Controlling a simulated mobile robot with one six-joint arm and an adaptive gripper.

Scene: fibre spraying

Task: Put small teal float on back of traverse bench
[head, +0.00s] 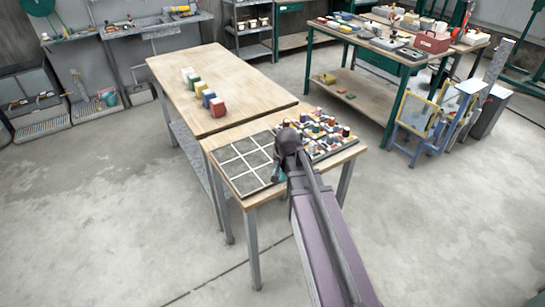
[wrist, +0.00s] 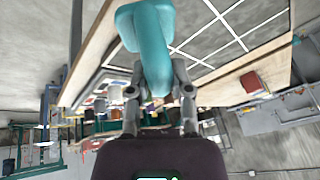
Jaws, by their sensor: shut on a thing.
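The small teal float (wrist: 150,45) fills the top middle of the wrist view, with a wide end and a narrower rounded body. My gripper (wrist: 157,92) is shut on its narrower part. In the head view, the teal float (head: 279,177) shows small beside the gripper (head: 282,168), over the right edge of a gridded dark board (head: 240,162). It seems to be held above the board, but the gap is hard to judge. I cannot tell which bench is the traverse bench.
The gridded board lies on a near wooden table, beside a tray of many coloured pieces (head: 322,131). A longer wooden table (head: 195,62) adjoins it and carries a row of coloured blocks (head: 202,90). A cluttered green-legged bench (head: 393,125) stands at right, a grey bench (head: 150,27) at back left.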

